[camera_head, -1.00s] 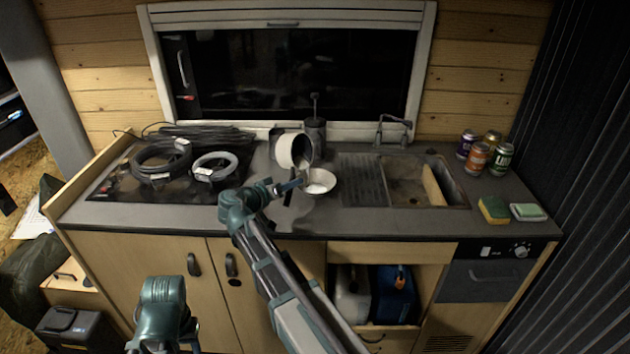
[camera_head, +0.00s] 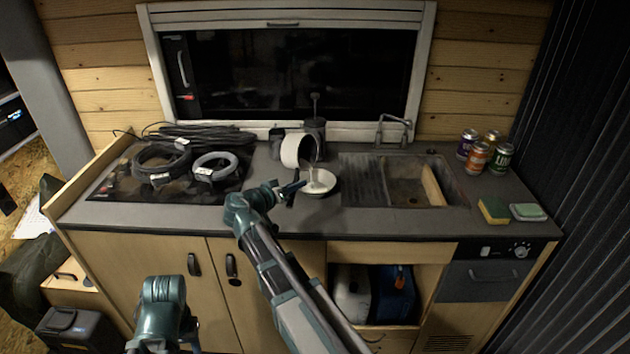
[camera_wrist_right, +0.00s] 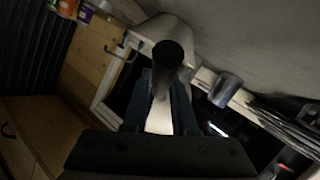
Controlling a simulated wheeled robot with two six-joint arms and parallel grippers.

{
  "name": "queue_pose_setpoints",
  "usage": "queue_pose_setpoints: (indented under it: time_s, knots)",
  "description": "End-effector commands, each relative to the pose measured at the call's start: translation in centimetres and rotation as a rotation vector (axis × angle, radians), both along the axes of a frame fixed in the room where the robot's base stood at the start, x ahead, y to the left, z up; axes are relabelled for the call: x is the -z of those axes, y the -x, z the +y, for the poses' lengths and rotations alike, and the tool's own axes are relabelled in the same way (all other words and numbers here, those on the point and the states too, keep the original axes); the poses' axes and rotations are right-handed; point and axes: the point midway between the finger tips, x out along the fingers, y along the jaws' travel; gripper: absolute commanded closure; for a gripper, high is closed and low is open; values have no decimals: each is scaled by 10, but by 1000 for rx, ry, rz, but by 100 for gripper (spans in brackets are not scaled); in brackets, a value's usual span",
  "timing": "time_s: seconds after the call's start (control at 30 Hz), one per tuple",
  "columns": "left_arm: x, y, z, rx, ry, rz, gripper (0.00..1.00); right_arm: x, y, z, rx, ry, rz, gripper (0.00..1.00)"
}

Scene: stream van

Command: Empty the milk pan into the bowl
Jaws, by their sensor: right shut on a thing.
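The milk pan (camera_head: 291,150) is pale outside and steeply tilted, its mouth facing right and down, above the bowl. A thin white stream runs from its rim into the white bowl (camera_head: 331,187), which stands on the counter with white contents showing. My right gripper (camera_head: 293,188) is shut on the pan's handle, in front of the pan and left of the bowl. In the right wrist view the dark handle (camera_wrist_right: 168,55) sits between the fingers, with the pan body beyond it.
Coiled cables (camera_head: 160,163) lie on the hob to the left. A dark canister (camera_head: 315,128) stands behind the pan. The sink (camera_head: 410,185) is to the right, with several cans (camera_head: 475,158) and sponges (camera_head: 493,210) beyond it.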

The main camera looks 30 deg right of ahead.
Motion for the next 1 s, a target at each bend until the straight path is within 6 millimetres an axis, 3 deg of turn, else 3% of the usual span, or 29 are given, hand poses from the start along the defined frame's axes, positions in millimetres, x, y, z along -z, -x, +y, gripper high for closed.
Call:
queue_pose_setpoints:
  time_s: [1.0]
  knots:
    - [-1, 0, 0, 0, 0, 0, 50, 1, -3, 1, -2, -106, -190, 100]
